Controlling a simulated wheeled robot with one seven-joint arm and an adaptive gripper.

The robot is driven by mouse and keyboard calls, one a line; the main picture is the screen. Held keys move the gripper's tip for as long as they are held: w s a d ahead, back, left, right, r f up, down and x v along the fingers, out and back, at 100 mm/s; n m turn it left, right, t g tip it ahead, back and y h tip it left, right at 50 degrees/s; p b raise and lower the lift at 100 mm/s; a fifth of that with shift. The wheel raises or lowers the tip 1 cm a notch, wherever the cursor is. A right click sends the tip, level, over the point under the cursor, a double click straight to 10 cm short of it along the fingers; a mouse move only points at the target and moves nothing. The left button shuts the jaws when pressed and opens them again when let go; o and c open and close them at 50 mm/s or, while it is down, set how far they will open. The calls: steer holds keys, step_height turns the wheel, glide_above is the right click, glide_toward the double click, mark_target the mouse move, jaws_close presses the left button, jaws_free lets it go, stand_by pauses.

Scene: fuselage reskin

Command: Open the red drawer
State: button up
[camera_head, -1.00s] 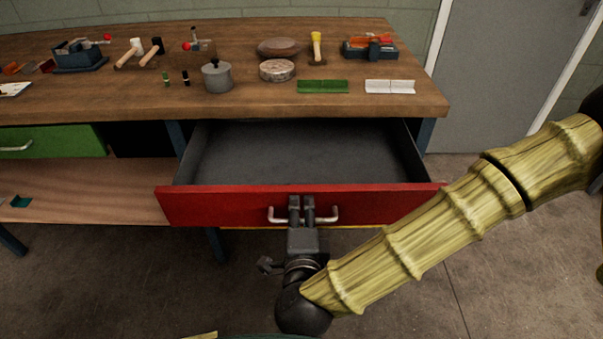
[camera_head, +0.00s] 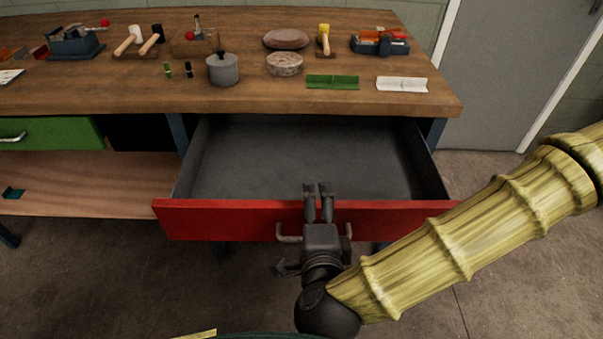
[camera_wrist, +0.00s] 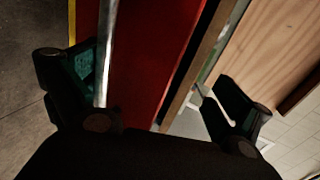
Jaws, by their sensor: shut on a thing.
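The red drawer (camera_head: 215,220) stands well out from the workbench, and its grey inside (camera_head: 290,155) shows empty. Its metal handle (camera_head: 288,238) is on the red front, with its middle hidden behind my gripper. My gripper (camera_head: 318,190) is at the front's middle, its fingertips overlapping the front's top edge in the head view. In the wrist view the handle bar (camera_wrist: 106,50) lies beside the left finger, and the red front (camera_wrist: 150,60) shows between the fingers.
The workbench top (camera_head: 130,95) holds a lidded pot (camera_head: 223,70), mallets, a green tray (camera_head: 332,82) and a white one (camera_head: 402,84). A green drawer (camera_head: 60,135) is at left, above a wooden shelf (camera_head: 90,185). Floor (camera_head: 110,270) is clear in front.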

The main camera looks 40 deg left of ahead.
steer(key=shift+t, duration=0.3)
steer(key=d+r, duration=0.2)
steer(key=r, duration=0.1)
steer(key=shift+r, duration=0.25)
steer(key=shift+s+d+r+p, duration=0.25)
steer(key=shift+s+d, duration=0.2)
steer(key=shift+d, duration=0.2)
steer(key=shift+s+d+r+p, duration=0.1)
steer(key=shift+s+d+r, duration=0.1)
steer(key=shift+s+d, duration=0.3)
steer(key=c, duration=0.9)
steer(key=shift+w+d, duration=0.15)
steer(key=shift+c, duration=1)
steer(key=a+f+p, duration=0.1)
steer(key=a+p, duration=0.1)
steer(key=shift+a+f, duration=0.35)
steer(key=shift+a, duration=0.05)
steer(key=d+p, duration=0.1)
steer(key=p, duration=0.1)
steer(key=s+p, duration=0.1)
steer(key=p, duration=0.1)
steer(key=shift+d+r, duration=0.1)
steer(key=shift+d, duration=0.3)
steer(key=shift+s+d+r+p, duration=0.2)
steer(key=shift+s+d+p, duration=0.25)
steer(key=shift+p, duration=1.25)
